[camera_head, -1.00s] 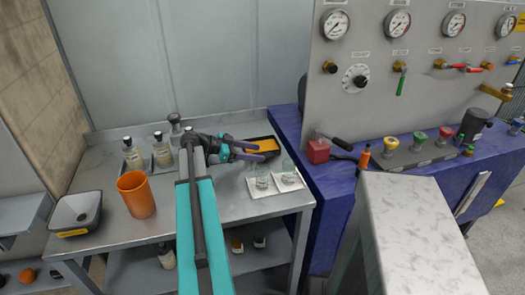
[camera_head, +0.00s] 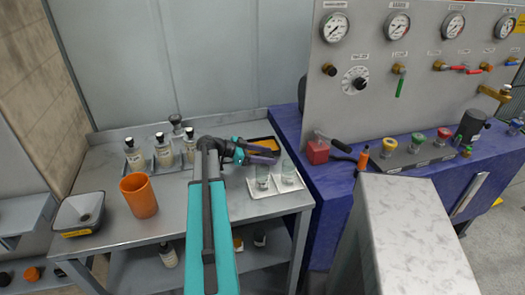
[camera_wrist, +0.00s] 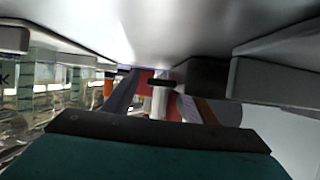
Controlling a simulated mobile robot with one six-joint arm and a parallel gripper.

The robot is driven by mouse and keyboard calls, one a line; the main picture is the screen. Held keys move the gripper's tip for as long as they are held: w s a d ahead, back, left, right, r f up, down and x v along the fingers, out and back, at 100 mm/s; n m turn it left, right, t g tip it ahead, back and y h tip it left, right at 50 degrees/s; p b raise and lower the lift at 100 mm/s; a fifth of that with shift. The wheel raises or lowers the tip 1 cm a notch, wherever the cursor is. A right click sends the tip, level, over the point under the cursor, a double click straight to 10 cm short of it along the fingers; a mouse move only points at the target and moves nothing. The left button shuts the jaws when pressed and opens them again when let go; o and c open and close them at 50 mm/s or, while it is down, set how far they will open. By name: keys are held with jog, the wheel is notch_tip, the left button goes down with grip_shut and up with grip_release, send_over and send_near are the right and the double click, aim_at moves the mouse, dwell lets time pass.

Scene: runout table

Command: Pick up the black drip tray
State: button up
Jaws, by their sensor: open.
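A black tray (camera_head: 268,138) with an orange-yellow inside lies at the back right of the metal table (camera_head: 232,205), beside the blue bench. I take it to be the drip tray. My gripper (camera_head: 274,156) reaches across the front of it from the left. Its purple fingers are apart, with nothing seen between them, and they hide the tray's front part. I cannot tell whether they touch it. In the wrist view my gripper (camera_wrist: 155,106) also shows its fingers apart; the tray cannot be made out clearly there.
Glass beakers (camera_head: 263,178) stand on white tiles just in front of my gripper. Several bottles (camera_head: 163,153) stand at the back left. An orange cup (camera_head: 139,195) and a grey container (camera_head: 79,213) stand at the left. The blue bench (camera_head: 335,185) borders the table's right.

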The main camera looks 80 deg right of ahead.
dwell(0.4)
jog(key=c, duration=1.2)
jog(key=shift+r, duration=0.2)
jog(key=shift+r+b, duration=1.3)
jog(key=shift+r, duration=3.5)
